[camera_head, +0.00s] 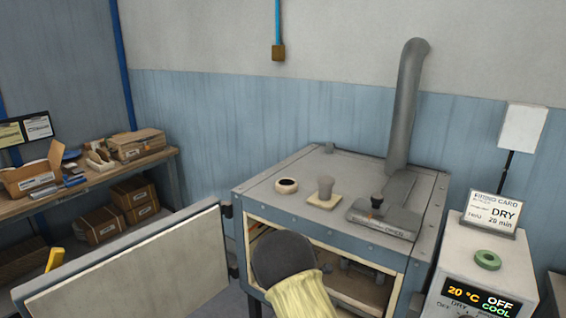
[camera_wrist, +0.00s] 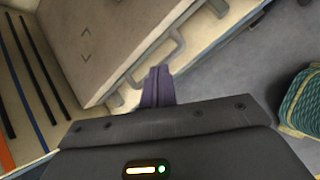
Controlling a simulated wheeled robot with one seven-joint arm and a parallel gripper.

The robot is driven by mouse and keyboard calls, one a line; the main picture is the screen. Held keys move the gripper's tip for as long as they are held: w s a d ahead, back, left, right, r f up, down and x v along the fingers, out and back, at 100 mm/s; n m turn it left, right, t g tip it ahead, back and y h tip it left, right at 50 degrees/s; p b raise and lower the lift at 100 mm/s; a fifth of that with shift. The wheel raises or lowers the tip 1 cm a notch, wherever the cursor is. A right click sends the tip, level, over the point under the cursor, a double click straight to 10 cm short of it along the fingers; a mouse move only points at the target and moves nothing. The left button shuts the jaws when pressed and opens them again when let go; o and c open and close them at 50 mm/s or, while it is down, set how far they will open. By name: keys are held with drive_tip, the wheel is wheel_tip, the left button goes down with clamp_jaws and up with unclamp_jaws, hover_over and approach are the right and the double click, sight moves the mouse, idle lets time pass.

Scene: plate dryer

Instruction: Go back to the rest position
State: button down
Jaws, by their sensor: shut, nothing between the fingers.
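My gripper (camera_wrist: 158,86) shows in the wrist view as purple fingers pressed together, with nothing between them. In the head view my arm with a yellow sleeve reaches in front of the open dryer (camera_head: 262,207), and its dark rounded end hides the fingers. The dryer is a grey cabinet with its front open; its door (camera_head: 130,268) stands swung out to the left. In the wrist view a pale board or panel (camera_wrist: 110,40) with a grey bracket lies beyond the fingers, apart from them as far as I can tell.
A control box (camera_head: 480,262) stands at right, a workbench (camera_head: 90,182) with boxes at left. Coiled teal rope (camera_wrist: 300,103) lies at right in the wrist view.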

drive_tip(key=s+d+r+m+g+y, duration=0.1)
drive_tip(key=s+r+m, duration=0.3)
drive_tip(key=s+m, duration=0.3)
drive_tip(key=s+d+r+m+g+y, duration=0.1)
drive_tip(key=s+r+m, duration=0.4)
drive_tip(key=s, duration=0.9)
drive_tip(key=s+d+r+m+g+y, duration=0.1)
drive_tip(key=s+d+r+m+y, duration=0.2)
drive_tip(key=s+m, duration=0.7)
wheel_tip(320, 180, up, 2)
drive_tip(key=shift+s+d+r+m, duration=0.2)
drive_tip(key=shift+s+r+m, duration=0.05)
drive_tip(key=shift+s+m, duration=0.15)
drive_tip(key=shift+w, duration=0.15)
